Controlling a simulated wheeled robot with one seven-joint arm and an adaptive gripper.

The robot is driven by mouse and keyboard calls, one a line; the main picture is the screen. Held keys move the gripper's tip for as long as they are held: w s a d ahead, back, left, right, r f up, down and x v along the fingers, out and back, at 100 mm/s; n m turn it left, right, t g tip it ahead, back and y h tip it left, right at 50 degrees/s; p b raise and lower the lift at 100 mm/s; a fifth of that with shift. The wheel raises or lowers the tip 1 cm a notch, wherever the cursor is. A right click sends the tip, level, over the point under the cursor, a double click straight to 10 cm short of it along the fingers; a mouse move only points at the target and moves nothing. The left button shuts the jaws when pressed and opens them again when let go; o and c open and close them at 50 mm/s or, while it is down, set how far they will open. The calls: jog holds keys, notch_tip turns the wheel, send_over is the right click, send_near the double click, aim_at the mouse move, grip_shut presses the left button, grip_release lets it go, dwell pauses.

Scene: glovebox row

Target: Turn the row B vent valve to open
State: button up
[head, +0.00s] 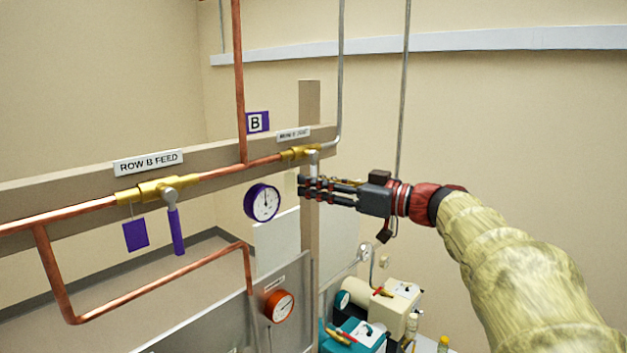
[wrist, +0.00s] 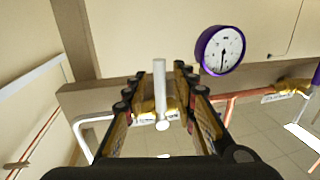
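The vent valve is a brass body (head: 300,153) at the right end of the upper copper pipe, under a small white label too small to read surely. Its pale grey lever (head: 313,158) hangs down, across the pipe, its lower part hidden by my gripper. My gripper (head: 304,187) reaches in from the right at the lever. In the wrist view the lever (wrist: 160,88) stands between the two fingers of my gripper (wrist: 160,78), which are open with a gap on both sides. The brass body (wrist: 145,104) shows partly behind it.
The ROW B FEED valve (head: 157,189) has a purple lever (head: 177,230) and a purple tag (head: 136,235). A purple-rimmed gauge (head: 262,202) hangs close left of my gripper. A wooden post (head: 310,110) stands behind the valve. Equipment (head: 387,304) stands below.

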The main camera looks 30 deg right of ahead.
jog(key=shift+w+a, duration=0.2)
jog(key=shift+w, duration=0.1)
jog(key=shift+c, duration=0.4)
grip_shut()
dwell(0.4)
